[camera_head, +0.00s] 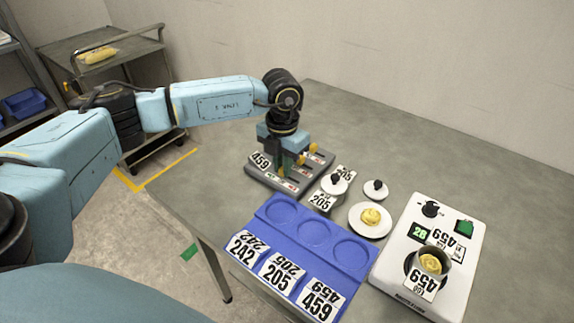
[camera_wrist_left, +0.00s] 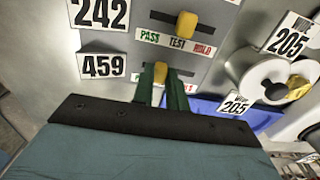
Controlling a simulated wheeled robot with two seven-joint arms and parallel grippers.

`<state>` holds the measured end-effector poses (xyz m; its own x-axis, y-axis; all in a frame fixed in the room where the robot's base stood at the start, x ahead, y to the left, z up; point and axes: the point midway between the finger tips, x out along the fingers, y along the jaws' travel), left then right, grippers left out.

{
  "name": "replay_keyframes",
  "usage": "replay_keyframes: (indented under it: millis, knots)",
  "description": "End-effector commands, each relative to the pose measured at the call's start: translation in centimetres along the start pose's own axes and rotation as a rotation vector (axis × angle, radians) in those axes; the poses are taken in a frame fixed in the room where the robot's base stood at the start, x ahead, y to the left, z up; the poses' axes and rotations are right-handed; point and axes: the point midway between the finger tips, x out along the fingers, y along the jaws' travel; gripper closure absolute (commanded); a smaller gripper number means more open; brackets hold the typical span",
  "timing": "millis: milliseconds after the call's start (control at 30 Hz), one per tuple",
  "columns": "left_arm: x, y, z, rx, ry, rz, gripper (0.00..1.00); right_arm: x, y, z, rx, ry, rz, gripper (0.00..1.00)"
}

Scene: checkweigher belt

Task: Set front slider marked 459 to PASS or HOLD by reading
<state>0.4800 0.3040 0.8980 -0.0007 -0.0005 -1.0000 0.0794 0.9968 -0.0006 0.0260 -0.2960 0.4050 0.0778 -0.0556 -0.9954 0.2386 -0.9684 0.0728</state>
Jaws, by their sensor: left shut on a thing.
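The slider panel (camera_head: 262,175) stands on the table, with a card marked 459 (camera_head: 260,161) at its front. In the left wrist view the 459 card (camera_wrist_left: 103,65) is beside the front slider's yellow knob (camera_wrist_left: 160,72). My left gripper (camera_wrist_left: 162,88) is shut on this knob, which looks near mid-slot; fingers hide much of its label strip. My left gripper (camera_head: 287,167) points down over the panel in the head view. A white scale (camera_head: 405,270) carries a cup marked 459 (camera_head: 432,262). Its green display (camera_head: 419,232) looks like 28, but is small. My right gripper is out of view.
The slider behind, marked 242 (camera_wrist_left: 99,12), has a yellow knob (camera_wrist_left: 187,24) above TEST. A blue tray (camera_head: 262,228) with empty round recesses lies in front. A plate with yellow food (camera_head: 370,218) and lidded pots marked 205 stand close right of the panel. The table's back is clear.

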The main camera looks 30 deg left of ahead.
Motion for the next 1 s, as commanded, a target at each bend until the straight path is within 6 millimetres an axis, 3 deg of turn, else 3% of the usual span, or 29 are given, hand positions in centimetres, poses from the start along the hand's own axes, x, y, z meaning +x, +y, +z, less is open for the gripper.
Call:
replay_keyframes:
  millis: [100, 333, 367, 500, 833, 1000]
  knots:
    - [-0.1, 1.4, 0.0, -0.003, -0.001, 0.003, 1.00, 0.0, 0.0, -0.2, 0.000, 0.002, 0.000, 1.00]
    - [-0.1, 1.6, 0.0, -0.004, -0.002, 0.006, 1.00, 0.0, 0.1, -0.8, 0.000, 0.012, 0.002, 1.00]
    - [-0.1, 1.6, 0.0, -0.004, -0.002, 0.006, 0.82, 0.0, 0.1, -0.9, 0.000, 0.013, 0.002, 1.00]
    - [-0.1, 1.5, 0.0, -0.004, -0.002, 0.004, 0.64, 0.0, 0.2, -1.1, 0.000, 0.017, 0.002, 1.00]
    - [-0.4, 1.4, 0.0, -0.002, -0.002, 0.002, 0.64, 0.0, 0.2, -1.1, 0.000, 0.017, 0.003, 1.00]
    - [-2.6, 1.4, 0.1, -0.002, -0.005, 0.002, 0.64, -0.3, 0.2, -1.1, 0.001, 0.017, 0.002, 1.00]
